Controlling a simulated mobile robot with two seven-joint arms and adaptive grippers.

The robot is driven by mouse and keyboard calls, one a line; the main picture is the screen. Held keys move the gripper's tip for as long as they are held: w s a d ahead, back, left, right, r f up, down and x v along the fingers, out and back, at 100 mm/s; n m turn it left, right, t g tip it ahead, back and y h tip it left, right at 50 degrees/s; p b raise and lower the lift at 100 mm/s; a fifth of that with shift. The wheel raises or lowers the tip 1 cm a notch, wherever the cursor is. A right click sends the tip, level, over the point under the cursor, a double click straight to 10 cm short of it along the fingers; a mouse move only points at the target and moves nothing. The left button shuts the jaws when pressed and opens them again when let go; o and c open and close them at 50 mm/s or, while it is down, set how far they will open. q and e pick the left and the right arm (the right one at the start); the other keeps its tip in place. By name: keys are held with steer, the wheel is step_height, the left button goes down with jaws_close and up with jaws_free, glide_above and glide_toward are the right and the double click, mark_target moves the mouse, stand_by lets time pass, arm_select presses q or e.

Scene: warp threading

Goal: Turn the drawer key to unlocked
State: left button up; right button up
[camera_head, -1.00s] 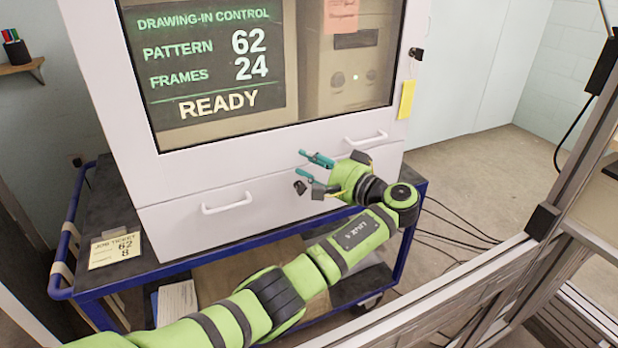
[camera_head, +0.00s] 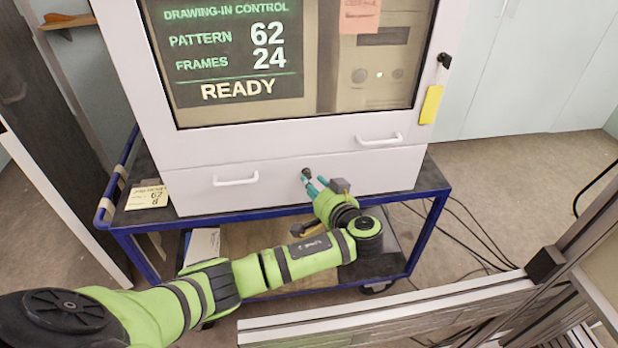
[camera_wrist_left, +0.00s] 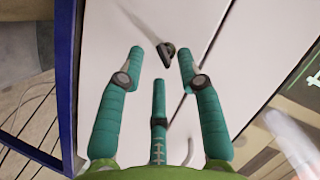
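The small dark drawer key (camera_head: 307,173) sits in the white drawer front (camera_head: 280,187) of the cabinet, right of the drawer's white handle (camera_head: 237,180). My left gripper (camera_head: 316,186) is in front of the drawer with its teal fingers pointing at the key. In the left wrist view the fingers of the gripper (camera_wrist_left: 160,58) are spread, and the key (camera_wrist_left: 168,52) shows between the two outer fingertips, closer to the right one. I cannot tell whether any finger touches it. The key's turned position is too small to read. My right gripper is out of view.
A second dark lock (camera_head: 445,61) is on the cabinet's upper right side, above a yellow tag (camera_head: 431,105). Another white handle (camera_head: 379,140) is above the drawer seam. The cabinet stands on a blue-framed cart (camera_head: 270,211). An aluminium frame (camera_head: 390,320) crosses the lower right.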

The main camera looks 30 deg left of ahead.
mark_target(307, 176)
arm_select(q)
steer(key=shift+x, duration=1.55)
steer(key=shift+w, duration=0.1)
jaws_close()
steer(key=shift+m+y, duration=0.3)
steer(key=shift+m, duration=0.1)
steer(key=shift+f+m+y+b, duration=0.15)
steer(key=shift+m+y, duration=0.65)
steer(key=shift+m, duration=0.85)
steer(key=shift+r+m+y+b, duration=0.15)
steer(key=shift+m+y, duration=0.65)
steer(key=shift+m, duration=0.85)
steer(key=shift+f, duration=0.1)
